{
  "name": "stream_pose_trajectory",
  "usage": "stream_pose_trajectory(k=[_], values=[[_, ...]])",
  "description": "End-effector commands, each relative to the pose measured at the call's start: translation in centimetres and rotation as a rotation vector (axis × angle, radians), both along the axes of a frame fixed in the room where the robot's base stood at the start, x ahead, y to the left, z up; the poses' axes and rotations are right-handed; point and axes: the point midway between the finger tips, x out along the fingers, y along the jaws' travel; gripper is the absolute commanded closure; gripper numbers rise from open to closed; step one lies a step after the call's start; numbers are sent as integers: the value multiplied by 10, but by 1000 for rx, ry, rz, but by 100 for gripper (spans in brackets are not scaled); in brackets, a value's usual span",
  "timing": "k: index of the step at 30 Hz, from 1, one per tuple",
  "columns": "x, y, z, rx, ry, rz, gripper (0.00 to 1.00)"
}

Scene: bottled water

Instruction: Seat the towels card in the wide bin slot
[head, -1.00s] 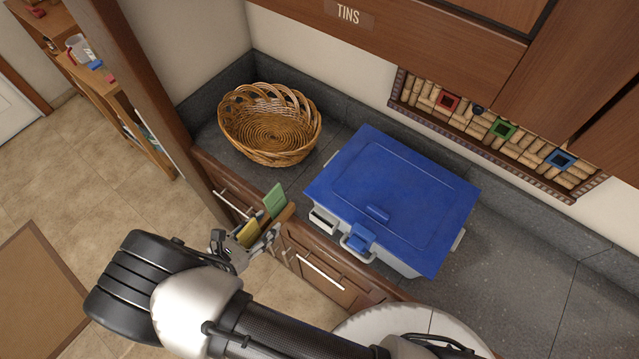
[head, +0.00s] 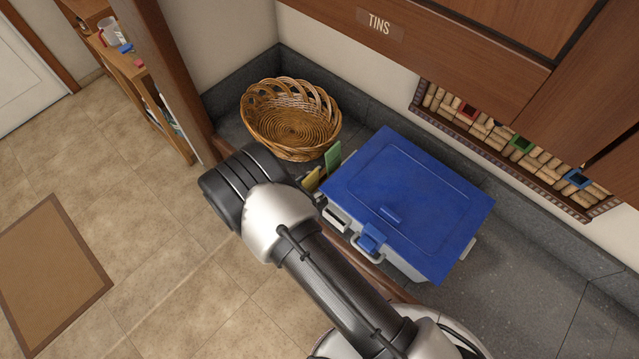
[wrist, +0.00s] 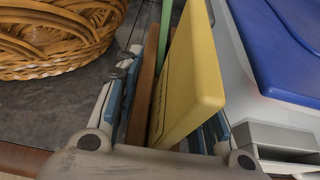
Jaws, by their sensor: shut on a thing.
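My gripper (wrist: 165,110) is shut on the card piece, taken as the towels card. It has a thick yellow slab (wrist: 192,78) with dark marks on its left face, a brown wooden part (wrist: 143,95) beside it and a green part (wrist: 164,32) beyond. The marks are unreadable. In the head view its green part (head: 333,157) and yellow part (head: 312,180) show just left of the bin; my arm hides most of the gripper. The grey bin with a blue lid (head: 400,205) has a pale slot frame (head: 337,216) on its near side, apart from the card.
A wicker basket (head: 292,120) stands behind and left of the card, close by in the wrist view (wrist: 55,40). A blue latch (head: 370,238) juts from the bin's front. The dark counter (head: 530,270) is clear right of the bin. A wooden post (head: 165,80) stands at left.

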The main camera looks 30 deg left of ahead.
Motion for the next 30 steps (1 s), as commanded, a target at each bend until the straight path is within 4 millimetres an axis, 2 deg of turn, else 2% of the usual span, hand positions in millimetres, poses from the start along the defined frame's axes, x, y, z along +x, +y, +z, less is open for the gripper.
stream_pose_trajectory(k=[1,4,15,16,19,30], values=[[0,0,-9,-2,0,1,92],[0,0,-18,0,-1,0,92],[0,0,-22,1,-1,0,92],[-1,0,-21,0,0,0,62],[-1,0,-21,1,0,0,55],[-1,0,-18,1,0,0,55]])
